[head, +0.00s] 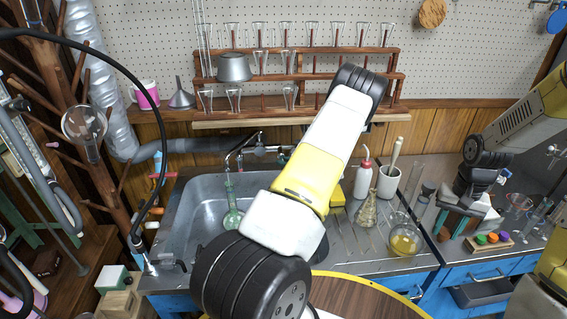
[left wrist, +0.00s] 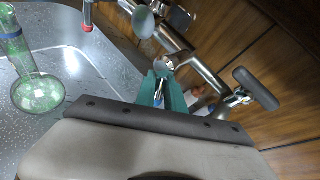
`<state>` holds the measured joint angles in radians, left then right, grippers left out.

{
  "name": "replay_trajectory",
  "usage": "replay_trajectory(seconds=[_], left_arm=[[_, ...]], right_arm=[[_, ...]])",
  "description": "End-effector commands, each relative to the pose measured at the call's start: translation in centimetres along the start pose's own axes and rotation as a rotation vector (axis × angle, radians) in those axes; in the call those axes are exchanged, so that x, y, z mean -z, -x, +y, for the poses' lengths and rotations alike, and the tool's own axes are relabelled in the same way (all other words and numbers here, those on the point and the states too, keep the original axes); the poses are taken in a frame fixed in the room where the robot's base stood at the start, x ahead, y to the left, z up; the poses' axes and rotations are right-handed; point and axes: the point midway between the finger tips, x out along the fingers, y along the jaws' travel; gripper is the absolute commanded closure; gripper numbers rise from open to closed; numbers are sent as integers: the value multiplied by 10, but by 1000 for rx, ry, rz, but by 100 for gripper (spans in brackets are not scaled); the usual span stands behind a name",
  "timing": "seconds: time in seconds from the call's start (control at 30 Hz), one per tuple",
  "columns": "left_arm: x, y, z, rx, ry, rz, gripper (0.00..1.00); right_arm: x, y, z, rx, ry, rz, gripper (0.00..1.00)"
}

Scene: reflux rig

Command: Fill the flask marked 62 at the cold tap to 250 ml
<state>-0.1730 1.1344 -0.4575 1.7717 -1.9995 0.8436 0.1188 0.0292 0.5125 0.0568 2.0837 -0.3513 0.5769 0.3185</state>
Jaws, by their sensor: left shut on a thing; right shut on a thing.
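A round flask (head: 232,218) with a long neck and a green tint stands in the sink below the tap (head: 252,150). It also shows in the left wrist view (left wrist: 38,92); no number is legible on it. My left gripper (left wrist: 163,88) has teal fingers closed around a part of the tap with a blue mark, seemingly the cold tap handle (left wrist: 158,97). In the head view my left arm hides that gripper. A red-marked tap part (left wrist: 87,26) is further left. My right gripper (head: 465,200) is closed at the right bench; what it holds is unclear.
The metal sink (head: 185,225) lies left of my left arm. A rack of coloured stoppers (head: 490,240) is at right.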

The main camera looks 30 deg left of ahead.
Motion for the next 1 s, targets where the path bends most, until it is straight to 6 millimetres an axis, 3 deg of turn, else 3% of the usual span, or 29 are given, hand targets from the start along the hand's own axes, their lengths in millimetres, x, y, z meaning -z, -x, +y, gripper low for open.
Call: replay_trajectory(seconds=[0.33,0.67,0.7,0.8,1.0], left_arm=[[-1,-4,7,-51,-233,-160,100],[-3,-4,8,-57,-254,-174,100],[-3,-4,8,-57,-254,-174,81],[-3,-4,8,-57,-254,-174,65],[-2,-4,8,-57,-253,-173,65]], right_arm=[[0,0,0,0,0,0,100],[0,0,0,0,0,0,100],[0,0,0,0,0,0,100],[0,0,0,0,0,0,100],[0,0,0,0,0,0,100]])
